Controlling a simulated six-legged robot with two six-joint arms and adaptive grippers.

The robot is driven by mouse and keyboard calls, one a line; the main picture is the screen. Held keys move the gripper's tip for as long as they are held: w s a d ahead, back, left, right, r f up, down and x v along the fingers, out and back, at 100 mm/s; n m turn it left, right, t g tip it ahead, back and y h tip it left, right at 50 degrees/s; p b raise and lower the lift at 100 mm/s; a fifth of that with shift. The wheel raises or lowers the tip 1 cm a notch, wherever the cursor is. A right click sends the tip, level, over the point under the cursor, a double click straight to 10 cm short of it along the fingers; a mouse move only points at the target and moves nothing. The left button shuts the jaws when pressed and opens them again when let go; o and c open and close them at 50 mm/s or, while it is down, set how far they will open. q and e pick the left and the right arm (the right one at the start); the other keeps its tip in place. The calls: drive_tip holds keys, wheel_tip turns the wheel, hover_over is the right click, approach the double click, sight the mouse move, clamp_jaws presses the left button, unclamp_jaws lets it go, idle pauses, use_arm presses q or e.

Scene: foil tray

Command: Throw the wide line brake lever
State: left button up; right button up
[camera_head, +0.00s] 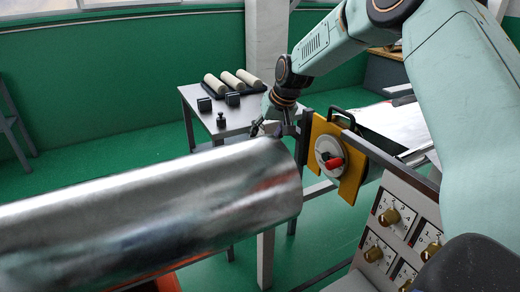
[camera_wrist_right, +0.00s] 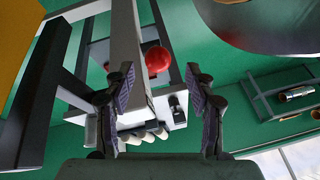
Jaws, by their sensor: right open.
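My right gripper (camera_head: 272,130) is beside the near right end of the shiny metal roll, left of a yellow plate (camera_head: 351,178). It also shows in the right wrist view (camera_wrist_right: 160,76), with its two fingers apart and nothing between them. A red ball knob (camera_wrist_right: 156,60) appears just beyond the fingertips, roughly centred between them, beside a grey bar (camera_wrist_right: 128,50). It looks like a lever's knob; its shaft is not clear, and I cannot tell how far away it is. The knob is hidden in the head view. My left gripper is not in view.
The metal roll (camera_head: 150,212) fills the lower left. The yellow plate carries a pale disc with a red handle (camera_head: 334,164). A panel with brass knobs (camera_head: 390,216) stands lower right. Behind, a grey table (camera_head: 230,126) holds pale rolls (camera_head: 232,80) and dark blocks.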

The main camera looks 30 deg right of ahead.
drive_tip(key=b+x, duration=0.1)
drive_tip(key=x, duration=0.4)
drive_tip(key=shift+s+d, duration=0.2)
drive_tip(key=shift+w+a+f, duration=0.15)
drive_tip(key=shift+w+f, duration=0.15)
drive_tip(key=shift+f, duration=0.05)
drive_tip(key=shift+s+r, duration=0.2)
drive_tip(key=shift+c, duration=0.2)
drive_tip(key=shift+w+f, duration=0.15)
drive_tip(key=c, duration=0.4)
clamp_jaws()
